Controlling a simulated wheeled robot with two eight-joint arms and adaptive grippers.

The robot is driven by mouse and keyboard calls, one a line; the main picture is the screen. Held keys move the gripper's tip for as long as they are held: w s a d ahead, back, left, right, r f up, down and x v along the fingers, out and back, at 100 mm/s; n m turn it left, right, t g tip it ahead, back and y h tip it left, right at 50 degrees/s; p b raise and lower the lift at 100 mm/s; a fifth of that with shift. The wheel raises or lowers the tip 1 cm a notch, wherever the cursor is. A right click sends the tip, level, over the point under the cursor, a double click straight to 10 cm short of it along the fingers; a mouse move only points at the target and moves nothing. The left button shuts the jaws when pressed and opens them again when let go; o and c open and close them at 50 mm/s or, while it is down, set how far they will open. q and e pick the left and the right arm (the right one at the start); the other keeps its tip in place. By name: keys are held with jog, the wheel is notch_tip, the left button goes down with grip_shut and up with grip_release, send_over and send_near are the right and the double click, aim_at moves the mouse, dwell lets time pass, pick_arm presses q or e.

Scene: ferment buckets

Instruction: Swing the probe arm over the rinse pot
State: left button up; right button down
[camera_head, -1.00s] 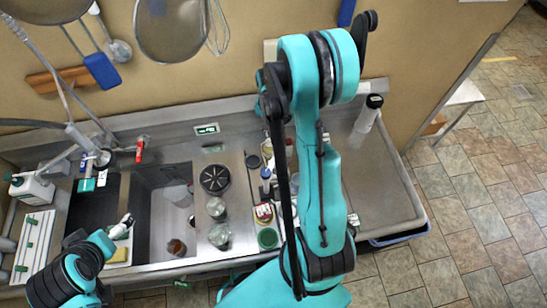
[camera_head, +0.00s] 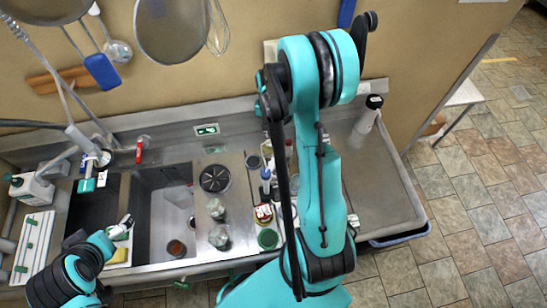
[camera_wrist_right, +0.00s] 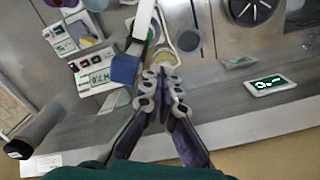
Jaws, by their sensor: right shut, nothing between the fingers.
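In the right wrist view a white arm (camera_wrist_right: 143,22) with a blue block (camera_wrist_right: 125,68) at its near end looks like the probe arm. It stands beside a meter box (camera_wrist_right: 97,78) with a lit display. My right gripper (camera_wrist_right: 161,82) is shut and empty, just right of the blue block; I cannot tell whether they touch. A round pot (camera_wrist_right: 188,39) beyond the fingertips may be the rinse pot. In the head view my right arm hides the meter and right gripper. My left gripper (camera_head: 124,223) is over the sink's left side; its finger state is unclear.
The sink (camera_head: 155,215) holds a brown-topped vessel (camera_head: 176,248). Glass jars (camera_head: 219,237) and a black strainer (camera_head: 215,179) are on the counter right of it. A dark-capped cylinder (camera_head: 368,115) stands at the back right. The right drainboard (camera_head: 385,190) is mostly clear.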

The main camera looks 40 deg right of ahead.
aim_at(279, 134)
jog(key=shift+s+d+b, duration=0.3)
jog(key=shift+s+d, duration=0.2)
jog(key=shift+s, duration=0.2)
jog(key=shift+s+d+b, duration=0.25)
jog(key=shift+s+d, duration=0.25)
jog(key=shift+s, duration=0.15)
jog(key=shift+s+d+b, duration=0.25)
jog(key=shift+s+d, duration=0.05)
jog(key=shift+s, duration=0.45)
jog(key=shift+s+d+b, duration=0.2)
jog(key=shift+s+d, duration=0.1)
jog(key=shift+s, duration=0.45)
jog(key=shift+s+d+b, duration=0.15)
jog(key=shift+s+b, duration=0.05)
jog(key=shift+s, duration=0.6)
jog(key=shift+s+d+b, duration=0.1)
jog(key=shift+s+b, duration=0.1)
jog(key=shift+s, duration=0.6)
